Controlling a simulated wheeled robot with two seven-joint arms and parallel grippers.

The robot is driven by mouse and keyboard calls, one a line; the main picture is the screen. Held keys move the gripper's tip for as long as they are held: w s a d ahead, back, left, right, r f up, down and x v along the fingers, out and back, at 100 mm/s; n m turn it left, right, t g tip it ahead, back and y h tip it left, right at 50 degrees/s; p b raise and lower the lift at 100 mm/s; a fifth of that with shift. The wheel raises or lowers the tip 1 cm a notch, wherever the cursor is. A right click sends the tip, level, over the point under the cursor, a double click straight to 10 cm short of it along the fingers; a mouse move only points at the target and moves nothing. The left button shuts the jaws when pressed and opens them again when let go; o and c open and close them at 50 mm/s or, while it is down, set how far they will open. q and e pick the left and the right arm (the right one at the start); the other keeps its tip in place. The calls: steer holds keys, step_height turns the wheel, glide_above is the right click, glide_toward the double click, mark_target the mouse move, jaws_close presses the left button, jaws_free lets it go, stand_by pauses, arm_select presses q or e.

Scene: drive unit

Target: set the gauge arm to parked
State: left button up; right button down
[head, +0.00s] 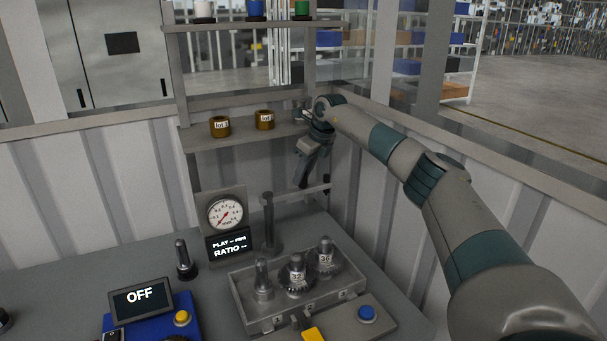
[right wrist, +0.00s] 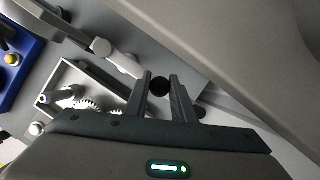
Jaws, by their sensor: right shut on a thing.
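The gauge arm (head: 312,191) is a thin bar reaching right from the top of a dark upright post (head: 268,225) at the back of the bench. In the right wrist view the grey arm (right wrist: 122,61) leads to a round black knob (right wrist: 160,87). My right gripper (head: 302,178) points down at the arm's outer end. In the wrist view its two fingers (right wrist: 162,80) are on either side of the knob, shut on it. A dial gauge (head: 225,213) stands left of the post, above a display reading PLAY and RATIO with dashes. My left gripper is not in view.
A grey tray (head: 257,323) with several pegs and gears lies in front of the post. A blue box with an OFF screen (head: 141,296) is at front left. A shelf with two brown pots (head: 220,126) stands behind. A ribbed wall bounds the bench.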

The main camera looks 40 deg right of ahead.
steer(key=shift+w, duration=0.15)
stand_by(0.3)
steer(key=c, duration=1.5)
jaws_free()
steer(key=shift+w+f, duration=0.15)
steer(key=shift+s+r+b, duration=0.3)
steer(key=shift+s+r, duration=0.05)
steer(key=shift+r, duration=0.3)
steer(key=shift+b+v, duration=2)
steer(key=shift+v, duration=6)
steer(key=shift+w, duration=0.15)
steer(key=shift+c, duration=0.3)
